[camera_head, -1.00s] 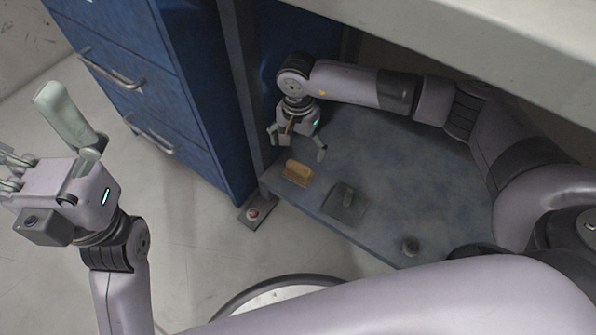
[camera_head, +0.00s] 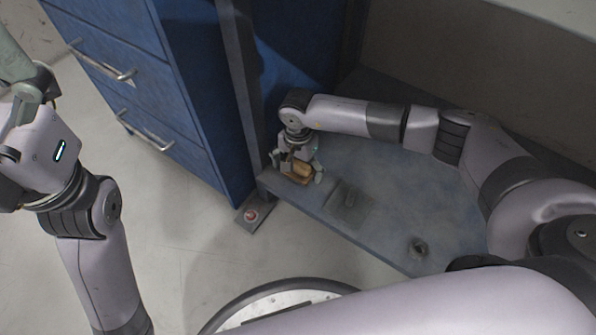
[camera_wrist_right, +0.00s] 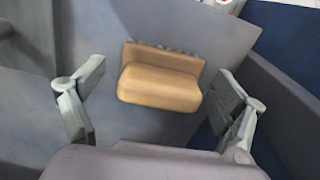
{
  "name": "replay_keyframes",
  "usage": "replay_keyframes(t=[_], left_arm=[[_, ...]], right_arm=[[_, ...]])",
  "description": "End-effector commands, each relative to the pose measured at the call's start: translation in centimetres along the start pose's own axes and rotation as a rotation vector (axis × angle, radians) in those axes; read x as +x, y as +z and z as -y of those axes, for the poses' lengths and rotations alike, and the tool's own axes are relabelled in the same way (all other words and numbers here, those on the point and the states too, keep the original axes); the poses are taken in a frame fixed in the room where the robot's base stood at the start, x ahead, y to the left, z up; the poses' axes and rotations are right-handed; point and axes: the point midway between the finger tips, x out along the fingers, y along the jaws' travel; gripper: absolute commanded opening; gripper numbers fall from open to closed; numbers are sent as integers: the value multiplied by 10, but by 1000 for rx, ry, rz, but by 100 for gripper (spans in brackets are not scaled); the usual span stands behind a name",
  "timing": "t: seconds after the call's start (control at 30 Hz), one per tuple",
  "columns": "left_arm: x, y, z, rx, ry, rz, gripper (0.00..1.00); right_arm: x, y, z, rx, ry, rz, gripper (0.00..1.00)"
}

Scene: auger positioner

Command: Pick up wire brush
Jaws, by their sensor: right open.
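The wire brush (camera_head: 302,171) is a tan wooden block with a dark bristle edge. It lies near the left end of the grey-blue lower shelf (camera_head: 390,190). My right gripper (camera_head: 297,168) is open and low over the brush, with one finger on either side. In the right wrist view, the brush (camera_wrist_right: 162,78) sits between and beyond the two spread fingers (camera_wrist_right: 160,100), with gaps on both sides. My left gripper (camera_head: 12,110) is at the left picture edge, away from the shelf. Its fingers are spread and partly cut off.
A dark flat object (camera_head: 348,200) lies right of the brush, and a small dark round part (camera_head: 417,247) sits near the shelf's front edge. A blue drawer cabinet (camera_head: 150,90) and a dark upright post (camera_head: 243,90) stand close left of the right gripper.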

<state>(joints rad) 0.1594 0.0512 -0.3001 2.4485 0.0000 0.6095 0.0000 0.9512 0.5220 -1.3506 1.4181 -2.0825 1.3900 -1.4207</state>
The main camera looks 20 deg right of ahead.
Motion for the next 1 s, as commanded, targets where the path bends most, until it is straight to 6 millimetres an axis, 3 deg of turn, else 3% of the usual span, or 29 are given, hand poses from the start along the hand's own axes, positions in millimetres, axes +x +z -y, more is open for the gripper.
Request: replay_keyframes(t=[0.13, 1.0], left_arm=[[0, 0, 0, 0, 0, 0, 95], [0, 0, 0, -1, -1, 0, 95]], right_arm=[[-1, 0, 0, 0, 0, 0, 89], [-1, 0, 0, 1, 0, 0, 31]])
